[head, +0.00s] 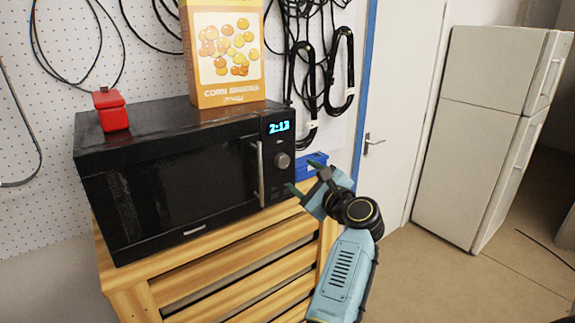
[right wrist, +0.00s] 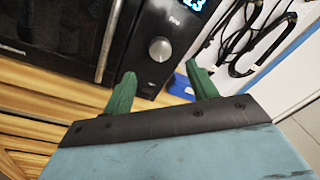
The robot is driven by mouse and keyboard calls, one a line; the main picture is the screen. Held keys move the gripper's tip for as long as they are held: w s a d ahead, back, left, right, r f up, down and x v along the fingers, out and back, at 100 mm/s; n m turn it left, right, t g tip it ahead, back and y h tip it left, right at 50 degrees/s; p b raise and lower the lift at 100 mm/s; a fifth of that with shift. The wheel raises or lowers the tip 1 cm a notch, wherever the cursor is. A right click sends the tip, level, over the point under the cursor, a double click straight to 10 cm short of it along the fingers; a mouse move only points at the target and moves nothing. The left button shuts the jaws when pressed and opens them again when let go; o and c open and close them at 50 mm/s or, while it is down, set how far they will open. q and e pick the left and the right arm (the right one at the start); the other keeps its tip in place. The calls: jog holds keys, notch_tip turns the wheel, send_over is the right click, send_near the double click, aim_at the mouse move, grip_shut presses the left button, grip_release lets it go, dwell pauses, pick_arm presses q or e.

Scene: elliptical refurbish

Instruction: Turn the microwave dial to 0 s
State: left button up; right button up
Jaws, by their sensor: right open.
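The black microwave (head: 160,175) stands on a slatted wooden cabinet, its door shut. Its round grey dial (head: 283,160) sits on the control panel at the right, below a lit blue display (head: 279,127) that appears to read 2:13. My right gripper (head: 302,180) is open and empty, just in front of and below the dial. In the right wrist view the dial (right wrist: 160,49) lies ahead, between the lines of the two green fingers (right wrist: 163,88) and apart from them. The display (right wrist: 194,4) is partly cut off there. My left gripper is not in view.
An orange corn cereal box (head: 224,55) and a small red container (head: 111,109) stand on the microwave. The vertical door handle (head: 260,174) is left of the dial. A blue bin (head: 312,167) sits right of the microwave on the wooden cabinet (head: 222,260). A white fridge (head: 485,125) stands at right.

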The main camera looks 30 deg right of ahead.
aim_at(284, 162)
jog(key=w+b, duration=0.1)
jog(key=w, duration=0.2)
jog(key=w+b, duration=0.2)
jog(key=w, duration=0.1)
jog(key=shift+w+f, duration=0.2)
jog(key=shift+w, duration=0.15)
jog(key=shift+w+r+b, duration=0.2)
jog(key=shift+w+b, duration=0.35)
jog(key=shift+w, duration=0.2)
jog(key=c, duration=1)
